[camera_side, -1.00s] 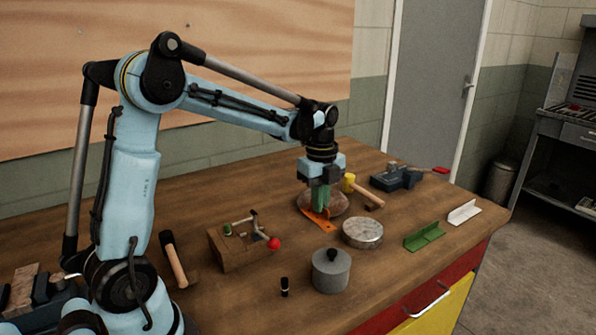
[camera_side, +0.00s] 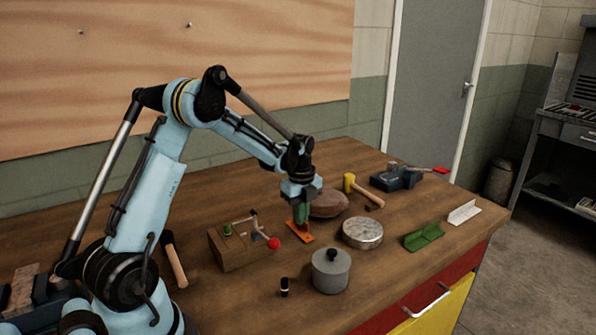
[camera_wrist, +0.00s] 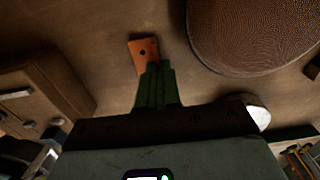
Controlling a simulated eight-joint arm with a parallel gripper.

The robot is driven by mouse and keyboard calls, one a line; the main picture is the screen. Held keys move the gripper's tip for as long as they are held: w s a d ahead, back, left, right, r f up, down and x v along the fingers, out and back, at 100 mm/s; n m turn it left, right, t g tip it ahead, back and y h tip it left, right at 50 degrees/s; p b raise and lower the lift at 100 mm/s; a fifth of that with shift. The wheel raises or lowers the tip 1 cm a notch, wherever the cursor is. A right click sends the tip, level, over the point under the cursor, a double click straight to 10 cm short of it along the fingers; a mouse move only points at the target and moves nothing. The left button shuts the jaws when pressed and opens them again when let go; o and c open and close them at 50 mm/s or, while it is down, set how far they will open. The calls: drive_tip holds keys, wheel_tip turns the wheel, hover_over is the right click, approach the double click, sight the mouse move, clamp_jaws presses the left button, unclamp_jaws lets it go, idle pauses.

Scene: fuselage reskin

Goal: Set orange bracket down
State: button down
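The orange bracket (camera_side: 300,236) is at or just above the wooden tabletop, between the clamp block and the brown round pad; I cannot tell whether it touches the wood. My gripper (camera_side: 301,222) points down onto it, with green fingers close together on its upright part. In the wrist view the bracket's flat leg (camera_wrist: 144,52), with a dark hole, sticks out past the fingertips (camera_wrist: 156,70). The fingers hide the rest of the bracket. A green bracket (camera_side: 424,236) and a white bracket (camera_side: 463,212) lie to the right.
The brown pad (camera_side: 328,203) is close behind and right of my gripper. The wooden block with a red-knobbed clamp (camera_side: 240,243) stands to the left. A round metal tin (camera_side: 362,232), a grey lidded pot (camera_side: 331,270) and a yellow-headed mallet (camera_side: 362,190) are nearby.

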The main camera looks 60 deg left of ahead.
drive_tip(key=shift+f, duration=0.1)
drive_tip(key=c, duration=1.8)
unclamp_jaws()
drive_tip(key=o, duration=0.5)
drive_tip(key=shift+c, duration=0.2)
